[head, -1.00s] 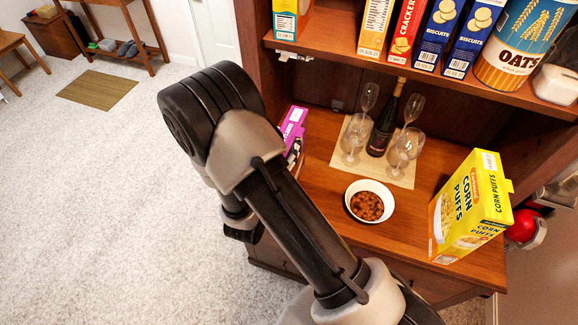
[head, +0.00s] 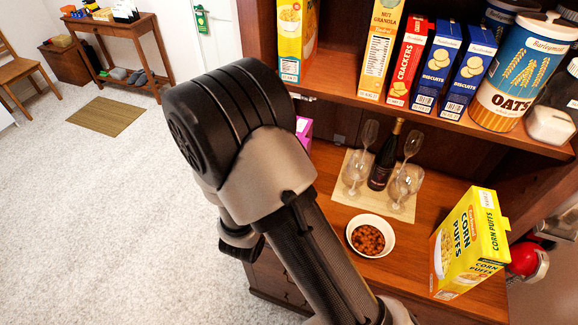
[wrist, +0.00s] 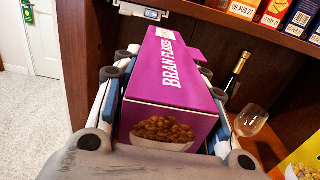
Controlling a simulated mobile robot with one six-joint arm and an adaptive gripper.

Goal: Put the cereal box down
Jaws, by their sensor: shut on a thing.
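My gripper (wrist: 164,72) is shut on a purple Bran Flakes cereal box (wrist: 172,98), with a finger along each side of it in the wrist view. The box's lettered purple side and its face with a bowl picture show there. In the head view only a small purple part of the box (head: 304,130) shows behind my arm. My gripper is hidden there. The wooden hutch counter (head: 405,268) is below the shelf. I cannot tell whether the box touches the counter.
A yellow Corn Puffs box (head: 470,245) stands at the counter's right. A white cereal bowl (head: 388,243), a wine bottle (head: 381,165) and several glasses on a placemat (head: 402,209) are between. The shelf (head: 430,118) above holds several boxes and an oats canister (head: 520,80).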

